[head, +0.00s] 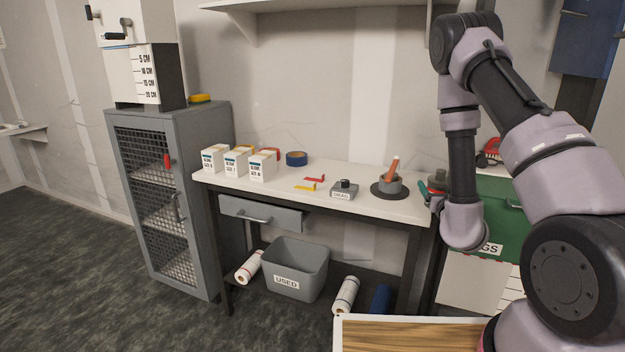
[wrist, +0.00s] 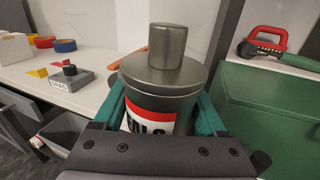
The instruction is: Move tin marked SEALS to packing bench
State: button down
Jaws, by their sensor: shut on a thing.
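My gripper (wrist: 163,108) has its teal fingers on both sides of a dark grey tin (wrist: 165,75) and is shut on it. The tin is upright, with a lid and a thick round knob. Its red and white label (wrist: 150,122) shows in the wrist view, but most of the lettering is hidden by the gripper. In the head view the tin (head: 438,178) is at the right end of the white-topped bench (head: 355,172), partly hidden by my arm. I cannot tell which surface is the packing bench.
A green chest (head: 500,215) with a red-handled tool on top is at right. A wood-topped surface (head: 410,336) is in front.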

aim_at(299, 180)
jog(key=k+z, duration=0.35)
jog(key=k+l+z, duration=0.1)
jog(key=z, duration=0.25)
jog(key=j+z, duration=0.25)
jog(key=j, duration=0.55)
jog(key=j+z, duration=0.25)
jog(key=j, duration=2.25)
jog(key=k+j, duration=0.1)
jog(key=j, duration=1.55)
